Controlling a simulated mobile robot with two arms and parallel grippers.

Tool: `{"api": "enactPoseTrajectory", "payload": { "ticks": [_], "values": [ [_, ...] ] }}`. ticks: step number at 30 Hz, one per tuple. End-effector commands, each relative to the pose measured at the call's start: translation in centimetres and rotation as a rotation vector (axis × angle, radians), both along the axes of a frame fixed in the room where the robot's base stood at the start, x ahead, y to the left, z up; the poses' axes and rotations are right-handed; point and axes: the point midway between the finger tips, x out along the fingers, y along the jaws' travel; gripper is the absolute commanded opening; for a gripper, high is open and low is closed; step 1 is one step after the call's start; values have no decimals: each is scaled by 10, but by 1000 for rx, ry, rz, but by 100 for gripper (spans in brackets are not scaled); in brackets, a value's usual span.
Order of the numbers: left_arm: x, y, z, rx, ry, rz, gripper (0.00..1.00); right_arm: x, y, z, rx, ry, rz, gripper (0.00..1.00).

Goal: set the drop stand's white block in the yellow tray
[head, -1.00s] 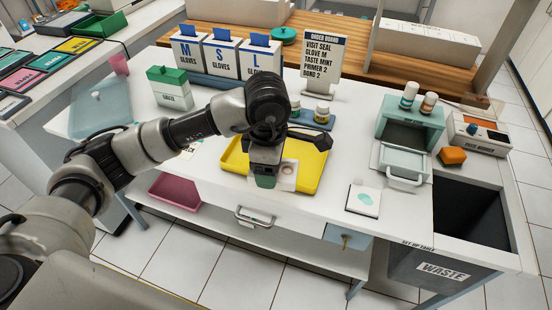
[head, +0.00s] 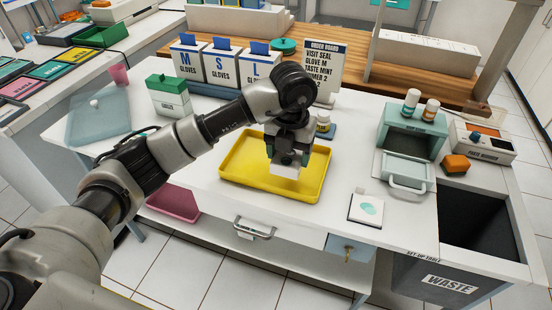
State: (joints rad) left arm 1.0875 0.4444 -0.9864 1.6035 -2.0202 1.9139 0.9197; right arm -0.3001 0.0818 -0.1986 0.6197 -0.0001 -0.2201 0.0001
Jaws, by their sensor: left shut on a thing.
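The yellow tray (head: 237,172) lies on the white set-up table, left of the middle. My left gripper (head: 286,163) points down over the right half of the tray. It is shut on the white block (head: 285,172), whose lower part shows below the fingers. The block is over the tray; whether it touches the tray floor I cannot tell. The drop stand is not clearly seen; my arm may hide it. My right gripper is not in view.
Glove boxes (head: 222,64) and an order board (head: 322,62) stand behind the tray. A small bottle (head: 323,121) is on a blue holder behind it. A white pad (head: 366,207) lies to the right, near a pale green box (head: 415,128). The waste bin (head: 475,222) opens at the right.

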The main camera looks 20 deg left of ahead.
Motion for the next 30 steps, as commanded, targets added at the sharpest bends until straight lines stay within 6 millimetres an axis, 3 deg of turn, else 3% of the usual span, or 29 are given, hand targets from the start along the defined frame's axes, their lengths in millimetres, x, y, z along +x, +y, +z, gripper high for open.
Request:
{"api": "enactPoseTrajectory", "payload": {
  "ticks": [6, 11, 17, 24, 30],
  "values": [
    [37, 32, -28, 0, 2, 4, 39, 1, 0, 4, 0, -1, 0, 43],
    [53, 45, -41, -1, 0, -1, 39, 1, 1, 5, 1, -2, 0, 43],
    [56, 49, -52, -1, 1, -4, 39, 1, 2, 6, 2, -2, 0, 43],
    [56, 48, -83, -1, 1, -4, 39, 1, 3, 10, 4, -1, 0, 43],
    [56, 48, -84, -1, -2, -5, 39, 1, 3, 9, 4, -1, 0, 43]
  ]
}}
